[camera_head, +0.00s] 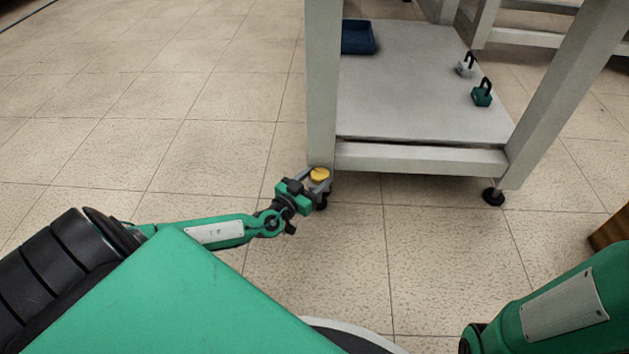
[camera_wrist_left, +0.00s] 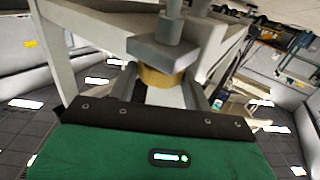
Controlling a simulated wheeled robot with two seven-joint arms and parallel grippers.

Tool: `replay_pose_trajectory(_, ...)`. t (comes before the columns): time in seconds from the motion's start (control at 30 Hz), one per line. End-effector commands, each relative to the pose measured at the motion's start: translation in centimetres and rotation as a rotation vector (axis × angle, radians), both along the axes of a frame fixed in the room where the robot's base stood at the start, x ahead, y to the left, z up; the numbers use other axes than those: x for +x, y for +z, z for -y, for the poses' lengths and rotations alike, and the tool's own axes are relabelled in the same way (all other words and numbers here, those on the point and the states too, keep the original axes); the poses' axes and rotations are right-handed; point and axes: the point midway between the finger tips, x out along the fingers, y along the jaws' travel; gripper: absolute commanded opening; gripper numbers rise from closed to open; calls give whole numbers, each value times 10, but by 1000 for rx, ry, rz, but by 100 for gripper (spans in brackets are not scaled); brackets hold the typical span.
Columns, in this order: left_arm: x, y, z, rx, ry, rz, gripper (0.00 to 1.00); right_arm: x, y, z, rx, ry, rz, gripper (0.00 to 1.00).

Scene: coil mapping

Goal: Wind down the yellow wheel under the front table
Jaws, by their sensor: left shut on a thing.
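The yellow wheel (camera_head: 320,175) sits low under the near left leg of the table (camera_head: 420,159), just above a black caster (camera_head: 322,203). My left gripper (camera_head: 318,184) reaches in from the left and is shut on the yellow wheel, with its fingers on either side of it. In the left wrist view the yellow wheel (camera_wrist_left: 160,77) shows as a yellow-brown band below a grey block, between the fingers. The dark edge of the gripper body hides part of the fingers. My right gripper is not in view; only part of my right arm shows at the lower right.
The table's lower shelf (camera_head: 420,90) holds a blue bin (camera_head: 357,37), a grey padlock-like item (camera_head: 466,66) and a green one (camera_head: 482,95). Another caster (camera_head: 493,196) stands under the near right leg. The tiled floor at left is clear. A brown object (camera_head: 611,232) stands at the right edge.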

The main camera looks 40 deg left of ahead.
Motion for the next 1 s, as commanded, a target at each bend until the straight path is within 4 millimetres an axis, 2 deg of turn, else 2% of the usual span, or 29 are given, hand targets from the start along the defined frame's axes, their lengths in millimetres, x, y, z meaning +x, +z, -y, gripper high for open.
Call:
replay_pose_trajectory(0.27, 1, 1, -1, -1, 2, 2, 27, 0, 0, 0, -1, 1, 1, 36)
replay_pose_trajectory(0.3, 1, 1, -1, -2, 2, 2, 54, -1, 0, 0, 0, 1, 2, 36)
replay_pose_trajectory(0.4, 1, 1, -1, -1, 2, 2, 71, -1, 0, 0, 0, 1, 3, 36)
replay_pose_trajectory(0.8, 1, 1, -3, 0, 15, 1, 71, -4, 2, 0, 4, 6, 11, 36)
replay_pose_trajectory(1.0, 1, 5, 1, -3, 106, 3, 71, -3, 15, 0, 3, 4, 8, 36)
